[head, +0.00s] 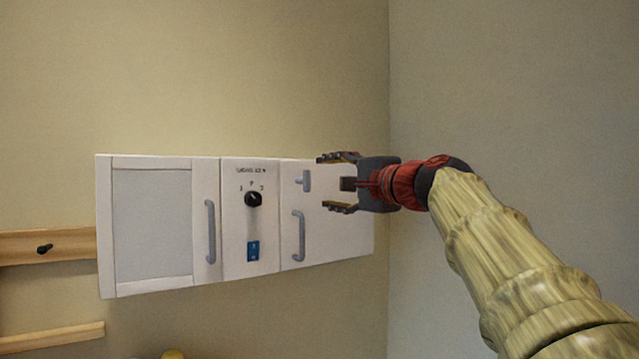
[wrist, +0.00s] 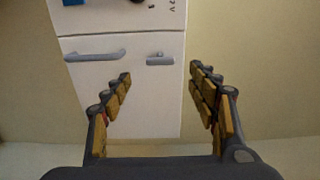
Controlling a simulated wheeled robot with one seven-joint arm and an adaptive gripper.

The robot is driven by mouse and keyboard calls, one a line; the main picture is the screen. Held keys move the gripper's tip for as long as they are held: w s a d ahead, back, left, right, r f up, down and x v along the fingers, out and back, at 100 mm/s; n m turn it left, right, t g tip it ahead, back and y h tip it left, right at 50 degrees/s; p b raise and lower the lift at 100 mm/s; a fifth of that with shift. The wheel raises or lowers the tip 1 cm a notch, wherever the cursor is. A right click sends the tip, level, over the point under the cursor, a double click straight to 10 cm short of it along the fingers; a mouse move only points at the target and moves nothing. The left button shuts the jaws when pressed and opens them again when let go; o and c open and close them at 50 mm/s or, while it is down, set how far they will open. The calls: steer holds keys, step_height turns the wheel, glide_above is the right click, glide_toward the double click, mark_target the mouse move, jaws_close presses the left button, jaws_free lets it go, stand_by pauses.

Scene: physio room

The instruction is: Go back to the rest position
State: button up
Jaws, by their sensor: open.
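My gripper (head: 338,183) is open and empty in the head view, its fingers pointing left in front of the right part of a white wall cabinet (head: 340,235). In the wrist view, my gripper (wrist: 160,95) shows its two fingers spread wide with nothing between them. Behind them is the cabinet's right door (wrist: 150,105), which looks shut. Its long grey handle (head: 299,236) and a small grey latch handle (head: 303,181) lie to the left of the fingers in the head view. I cannot tell how far the fingertips are from the door.
A wooden rail with a dark peg (head: 44,249) is at left. A grey wall (head: 520,90) stands at right. Space above the cabinet looks clear.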

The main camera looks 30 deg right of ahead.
steer(key=shift+s, duration=0.8)
